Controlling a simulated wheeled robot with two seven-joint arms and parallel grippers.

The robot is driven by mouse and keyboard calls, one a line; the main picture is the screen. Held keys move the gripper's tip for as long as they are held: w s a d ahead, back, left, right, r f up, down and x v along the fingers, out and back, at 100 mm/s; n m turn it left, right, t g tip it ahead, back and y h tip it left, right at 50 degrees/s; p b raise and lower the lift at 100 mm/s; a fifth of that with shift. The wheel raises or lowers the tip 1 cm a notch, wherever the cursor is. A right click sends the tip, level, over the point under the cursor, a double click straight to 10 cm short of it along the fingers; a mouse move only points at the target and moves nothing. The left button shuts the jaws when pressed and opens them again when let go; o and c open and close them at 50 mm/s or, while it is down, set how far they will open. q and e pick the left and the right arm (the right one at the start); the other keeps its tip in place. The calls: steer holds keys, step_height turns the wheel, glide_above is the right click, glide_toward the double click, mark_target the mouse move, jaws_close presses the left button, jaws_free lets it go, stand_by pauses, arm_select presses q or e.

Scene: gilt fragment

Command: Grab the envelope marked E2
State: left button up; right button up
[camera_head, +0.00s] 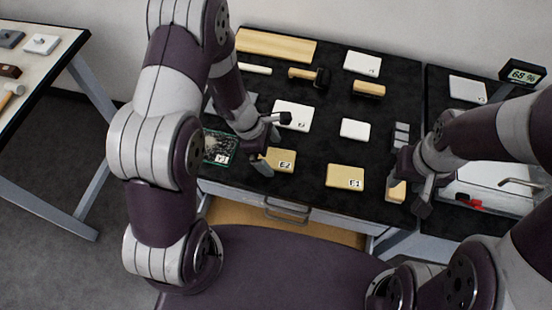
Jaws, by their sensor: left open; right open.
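The tan envelope marked E2 (283,160) lies flat on the black tabletop near its front edge, left of centre. My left gripper (272,146) is open just above and to the left of it, and partly covers its left end. I cannot tell whether they touch. A similar tan envelope marked E1 (345,177) lies to the right of E2, apart from it. My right gripper (410,194) is open and empty at the right front of the table, by a small tan block (397,191).
A green circuit board (217,147) sits left of my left gripper. A drawer (270,214) stands open below the front edge. A display (522,74) reads 68 %.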

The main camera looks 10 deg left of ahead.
arm_select(q)
steer(key=shift+w+x, duration=0.2)
steer(key=shift+x, duration=0.75)
steer(key=c, duration=1.1)
steer(key=shift+r, duration=0.15)
